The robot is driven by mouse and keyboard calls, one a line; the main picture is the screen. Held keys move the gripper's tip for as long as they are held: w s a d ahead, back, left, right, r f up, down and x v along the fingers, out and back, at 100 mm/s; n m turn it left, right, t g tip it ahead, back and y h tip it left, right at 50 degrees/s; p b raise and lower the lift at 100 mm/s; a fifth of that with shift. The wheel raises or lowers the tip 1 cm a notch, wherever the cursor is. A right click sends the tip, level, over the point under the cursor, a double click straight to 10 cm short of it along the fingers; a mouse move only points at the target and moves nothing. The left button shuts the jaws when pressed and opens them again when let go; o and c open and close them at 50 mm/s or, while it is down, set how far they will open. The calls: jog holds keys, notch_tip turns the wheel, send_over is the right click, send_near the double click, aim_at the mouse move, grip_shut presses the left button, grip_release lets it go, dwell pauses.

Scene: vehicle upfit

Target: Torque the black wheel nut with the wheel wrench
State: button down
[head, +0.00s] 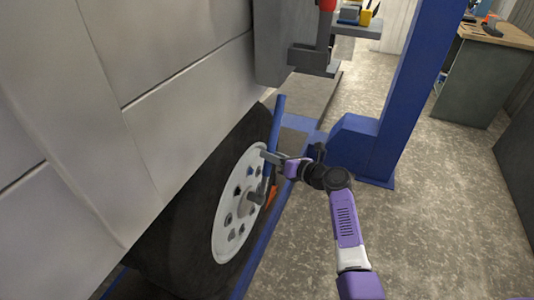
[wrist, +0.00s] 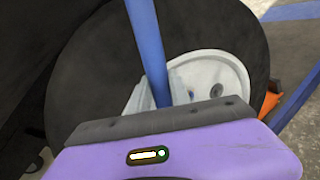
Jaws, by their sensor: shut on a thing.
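The wheel wrench (head: 278,118) has a blue bar that stands nearly upright, slightly tilted, in front of the wheel. Its grey lower end reaches to the wheel face near the hub; whether it sits on a nut I cannot tell. My gripper (head: 271,157) is shut on the blue bar around its middle. In the wrist view the blue bar (wrist: 147,45) runs up from between the jaws. The white wheel rim (head: 229,236) carries several nuts around its hub inside a black tyre (head: 183,238). The black wheel nut cannot be told apart; the wrench and gripper may hide it.
The grey vehicle side (head: 165,100) overhangs the wheel on the left. An orange piece (head: 271,196) is beside the wheel. A workbench (head: 480,75) is at the back right. Open floor lies at right.

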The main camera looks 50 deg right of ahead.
jog(key=shift+s+d+p, duration=0.3)
jog(key=shift+s+d, duration=0.05)
jog(key=shift+s, duration=0.55)
jog(key=shift+s+d+p, duration=0.3)
jog(key=shift+s+p, duration=0.05)
jog(key=shift+s, duration=0.55)
jog(key=shift+s+d+p, duration=0.3)
jog(key=shift+s+d, duration=0.05)
jog(key=shift+s, duration=0.55)
